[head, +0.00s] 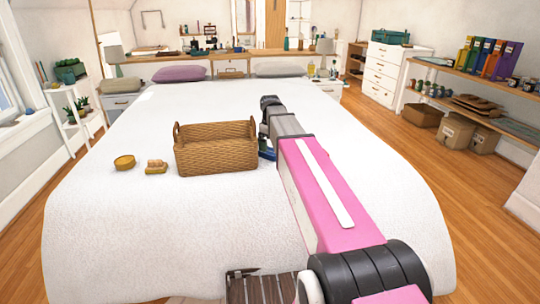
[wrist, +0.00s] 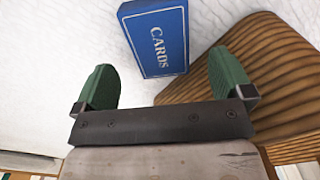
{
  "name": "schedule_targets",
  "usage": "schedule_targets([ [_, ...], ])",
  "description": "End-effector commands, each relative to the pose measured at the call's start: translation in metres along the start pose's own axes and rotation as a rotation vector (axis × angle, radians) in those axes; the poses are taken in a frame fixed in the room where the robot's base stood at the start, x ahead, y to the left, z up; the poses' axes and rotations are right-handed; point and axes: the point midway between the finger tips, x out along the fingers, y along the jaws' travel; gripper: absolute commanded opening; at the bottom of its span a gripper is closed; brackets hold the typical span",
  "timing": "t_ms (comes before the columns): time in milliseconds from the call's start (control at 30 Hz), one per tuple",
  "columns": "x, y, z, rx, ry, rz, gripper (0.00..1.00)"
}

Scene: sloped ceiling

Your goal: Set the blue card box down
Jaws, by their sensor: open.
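No finger is seen touching the box. In the head view the basket (head: 215,156) stands on the bed, and a small blue part of the card box (head: 266,150) shows just right of it. The rest of the box and my fingers are mostly hidden by my arm there.
A round yellow-brown tin (head: 124,162) and a small tan item (head: 156,167) sit left of the basket on the bed (head: 110,220). Pillows (head: 180,74) lie at the far end. The bedspread left of these is clear.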

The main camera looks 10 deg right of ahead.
Motion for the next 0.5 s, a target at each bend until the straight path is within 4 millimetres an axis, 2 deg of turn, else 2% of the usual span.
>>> schedule_targets([
  [400,0.044,0.0,0.0,0.0,-0.001,-0.001,0.98],
  [500,0.048,0.0,0.0,0.0,0.0,0.0,0.98],
])
